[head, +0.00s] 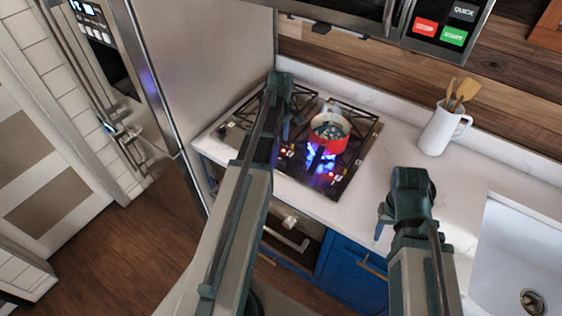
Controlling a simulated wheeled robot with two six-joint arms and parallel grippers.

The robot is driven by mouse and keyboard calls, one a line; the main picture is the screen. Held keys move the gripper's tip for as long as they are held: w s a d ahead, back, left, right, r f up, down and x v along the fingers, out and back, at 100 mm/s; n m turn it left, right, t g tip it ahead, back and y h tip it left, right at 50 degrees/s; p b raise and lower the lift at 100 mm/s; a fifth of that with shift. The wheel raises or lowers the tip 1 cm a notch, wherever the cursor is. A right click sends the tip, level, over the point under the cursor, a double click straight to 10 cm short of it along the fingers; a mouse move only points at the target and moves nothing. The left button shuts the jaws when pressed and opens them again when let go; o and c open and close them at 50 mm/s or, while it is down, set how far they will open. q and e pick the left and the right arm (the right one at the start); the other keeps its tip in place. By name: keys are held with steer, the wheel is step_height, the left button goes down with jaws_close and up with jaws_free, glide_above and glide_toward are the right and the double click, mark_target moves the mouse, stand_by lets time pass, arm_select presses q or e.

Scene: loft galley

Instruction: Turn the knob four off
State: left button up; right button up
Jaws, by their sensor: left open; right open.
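The gas stove (350,172) is a dark cooktop set in the white counter. Blue flames (318,158) show below and in front of a red pot (329,133) on it. Small red lights glow near the cooktop's front edge, but the controls there are too small to tell apart. A pale knob-like part (290,222) shows on the oven front below. I cannot tell which control is knob four. My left gripper (291,121) is open over the cooktop, left of the pot, and its arm hides part of the stove. My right gripper (382,218) is open near the counter's front edge, right of the stove.
A white pitcher (440,130) with wooden utensils stands at the back right. A sink (515,250) lies at the right. A tall steel fridge (200,80) borders the stove on the left. A microwave (400,25) hangs above. The counter between stove and pitcher is clear.

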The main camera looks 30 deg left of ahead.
mark_target(281, 159)
arm_select(q)
step_height(281, 159, down, 10)
steer(key=b, duration=0.9)
steer(key=shift+c, duration=0.3)
jaws_close()
